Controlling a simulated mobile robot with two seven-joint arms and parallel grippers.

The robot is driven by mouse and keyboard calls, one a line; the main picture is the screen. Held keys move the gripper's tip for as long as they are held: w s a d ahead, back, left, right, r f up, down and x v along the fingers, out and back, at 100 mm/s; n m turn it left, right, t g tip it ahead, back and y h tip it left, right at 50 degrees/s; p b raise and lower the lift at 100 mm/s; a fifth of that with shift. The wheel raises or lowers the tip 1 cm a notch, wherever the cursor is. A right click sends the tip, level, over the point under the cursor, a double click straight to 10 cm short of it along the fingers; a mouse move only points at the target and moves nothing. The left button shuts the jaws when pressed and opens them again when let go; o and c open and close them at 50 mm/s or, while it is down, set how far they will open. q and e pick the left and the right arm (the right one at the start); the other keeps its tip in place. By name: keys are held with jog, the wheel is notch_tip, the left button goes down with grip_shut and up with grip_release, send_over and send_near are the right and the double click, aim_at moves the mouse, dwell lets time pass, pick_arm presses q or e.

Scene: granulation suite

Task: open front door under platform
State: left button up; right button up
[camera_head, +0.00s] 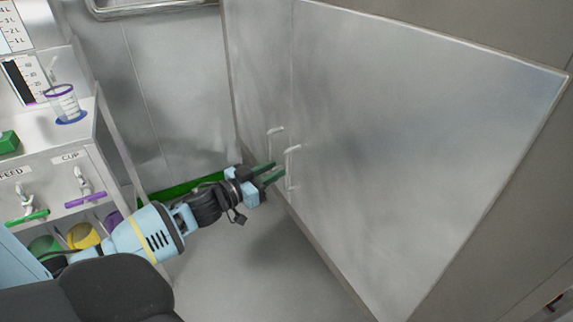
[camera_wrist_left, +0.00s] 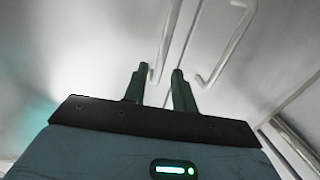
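Two grey metal cabinet doors stand side by side, the left door (camera_head: 258,75) and the wide right door (camera_head: 410,150); both look shut. Each has a pale upright bar handle by the seam: the left handle (camera_head: 269,143) and the right handle (camera_head: 288,168). My left gripper (camera_head: 274,171) is at the lower part of these handles, its green fingers apart. In the left wrist view, the fingertips (camera_wrist_left: 158,74) point at the door. The lower end of one handle (camera_wrist_left: 168,45) shows between them; I cannot tell whether they are around it. The other handle (camera_wrist_left: 228,50) is right of them. My right gripper is out of view.
At left stands a white station with a measuring cup (camera_head: 63,103), a green block (camera_head: 8,142), a purple-handled tap (camera_head: 84,186) and a green-handled tap (camera_head: 27,206). A green strip (camera_head: 180,188) runs along the wall base. The grey floor (camera_head: 270,265) before the doors is clear.

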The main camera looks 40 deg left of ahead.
pick_arm(q)
send_over(286, 187)
jog(key=shift+w+a+b, duration=0.2)
jog(key=shift+w+b, duration=0.1)
jog(key=shift+b, duration=0.1)
grip_shut()
dwell(0.3)
